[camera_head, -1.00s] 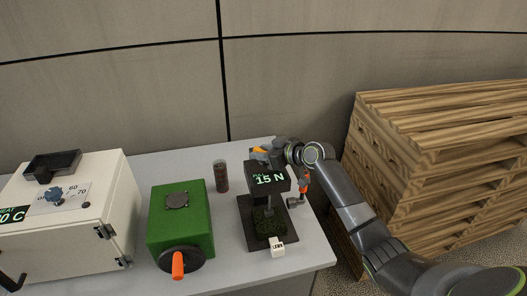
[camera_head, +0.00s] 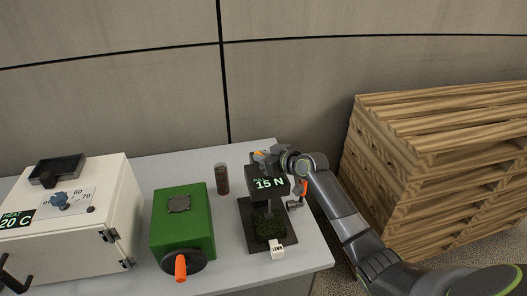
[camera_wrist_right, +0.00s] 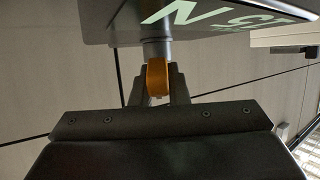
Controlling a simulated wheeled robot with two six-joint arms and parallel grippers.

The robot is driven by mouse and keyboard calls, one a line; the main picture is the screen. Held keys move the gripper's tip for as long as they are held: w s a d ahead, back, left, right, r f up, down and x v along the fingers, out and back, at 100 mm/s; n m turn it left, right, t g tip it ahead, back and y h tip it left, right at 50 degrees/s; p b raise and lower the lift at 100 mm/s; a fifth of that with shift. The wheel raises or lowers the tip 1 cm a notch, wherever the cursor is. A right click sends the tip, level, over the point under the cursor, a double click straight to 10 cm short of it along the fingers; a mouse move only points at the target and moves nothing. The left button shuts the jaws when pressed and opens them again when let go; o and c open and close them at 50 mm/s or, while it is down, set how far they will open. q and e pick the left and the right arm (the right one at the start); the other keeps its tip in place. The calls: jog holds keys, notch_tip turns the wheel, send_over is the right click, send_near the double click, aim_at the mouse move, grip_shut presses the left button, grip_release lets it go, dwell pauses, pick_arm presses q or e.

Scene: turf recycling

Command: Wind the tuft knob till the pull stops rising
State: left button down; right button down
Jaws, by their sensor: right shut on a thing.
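The tuft tester (camera_head: 247,215) is a black stand on the table, with a display head (camera_head: 268,184) reading 15 N. The orange tuft knob (camera_head: 258,153) is at the back of the head, partly hidden by my gripper. The right wrist view shows the knob (camera_wrist_right: 158,78) on a grey shaft. My right gripper (camera_wrist_right: 156,88) is shut on it, a finger on each side.
A white heater box (camera_head: 100,225) reading 20 C stands at the left. A green box (camera_head: 182,222) with an orange-handled crank (camera_head: 180,267) stands beside it. A brown cylinder (camera_head: 222,179) and white label cube (camera_head: 276,249) are near the tester. Stacked pallets (camera_head: 430,170) stand right of the table.

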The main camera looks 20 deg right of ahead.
jog(key=m+h+p, duration=0.2)
jog(key=p, duration=0.1)
jog(key=m+h+p, duration=0.1)
jog(key=p, duration=0.1)
jog(key=shift+a+r+t, duration=0.1)
jog(key=shift+r+t, duration=0.15)
jog(key=shift+t, duration=0.15)
jog(key=shift+f+m+h+p, duration=0.1)
jog(key=shift+m+h+p, duration=0.5)
jog(key=shift+h+p, duration=0.25)
jog(key=shift+f+m+h, duration=0.2)
jog(key=shift+m+h, duration=0.4)
jog(key=shift+h, duration=0.05)
jog(key=shift+f+m+h+b, duration=0.1)
jog(key=shift+m+h+b, duration=0.5)
jog(key=shift+h, duration=0.2)
jog(key=shift+m+h+b, duration=0.45)
jog(key=shift+m+h, duration=0.15)
jog(key=shift+g, duration=0.4)
jog(key=c, duration=1.4)
grip_release()
